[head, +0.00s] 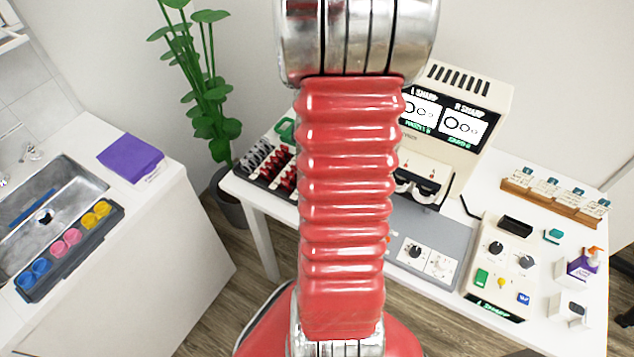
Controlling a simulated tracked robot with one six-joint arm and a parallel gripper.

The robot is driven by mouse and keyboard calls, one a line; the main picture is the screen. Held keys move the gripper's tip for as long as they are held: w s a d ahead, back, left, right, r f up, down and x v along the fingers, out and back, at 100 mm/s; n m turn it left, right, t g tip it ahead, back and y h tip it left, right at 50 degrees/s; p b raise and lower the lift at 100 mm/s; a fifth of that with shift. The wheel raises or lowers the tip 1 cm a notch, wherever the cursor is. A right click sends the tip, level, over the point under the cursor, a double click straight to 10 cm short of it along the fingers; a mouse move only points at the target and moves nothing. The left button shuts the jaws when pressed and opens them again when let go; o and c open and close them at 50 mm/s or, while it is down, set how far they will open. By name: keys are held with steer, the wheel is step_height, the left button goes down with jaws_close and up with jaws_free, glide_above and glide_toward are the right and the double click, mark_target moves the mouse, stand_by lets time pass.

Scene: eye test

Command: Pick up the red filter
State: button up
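I cannot make out a red filter for certain. A dark tray (247,183) at the left end of the white table holds small black-grey pieces (259,152) and small red pieces (284,180). The red pieces may be filters, but they are too small to tell. My own red ribbed arm fills the middle of the head view and hides part of the table and the tray's right side. My gripper is not in view.
The white table (540,335) bears a machine with a screen (449,118), a control box (500,265), a wooden rack (552,204) and a purple bottle (582,266). A plant (208,100) stands behind.

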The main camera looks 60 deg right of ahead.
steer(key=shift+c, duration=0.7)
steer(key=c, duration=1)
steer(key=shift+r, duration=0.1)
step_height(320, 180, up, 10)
